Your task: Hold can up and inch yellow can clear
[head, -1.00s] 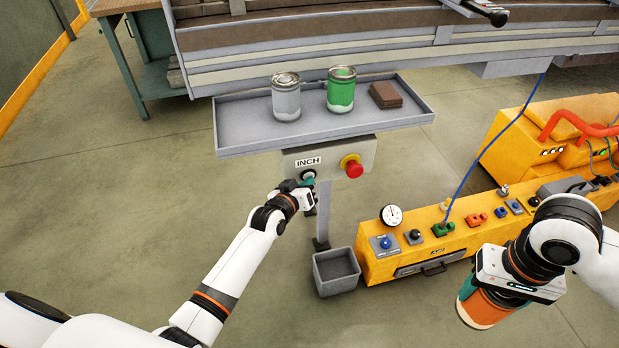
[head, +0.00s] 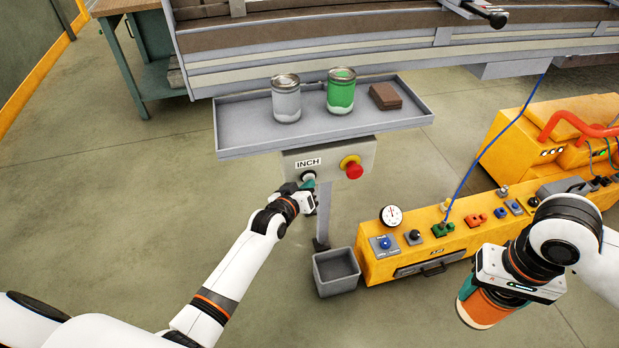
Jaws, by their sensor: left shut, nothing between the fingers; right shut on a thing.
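My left gripper (head: 308,185) is shut and empty. Its teal fingertips are at the button under the INCH label (head: 308,163) on the grey control box; I cannot tell whether they press it. My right gripper (head: 480,295) is shut on an orange-brown can (head: 490,309) at the lower right, held tilted above the floor. Part of that can is hidden by the gripper. A grey can (head: 286,100) and a green can (head: 341,92) stand upright on the grey tray (head: 240,140). I see no yellow can.
A red stop button (head: 354,170) sits right of the INCH button. A brown block (head: 385,96) lies on the tray. A grey bin (head: 336,272) stands on the floor below, beside a yellow machine (head: 400,262) with knobs and a gauge. The floor at left is clear.

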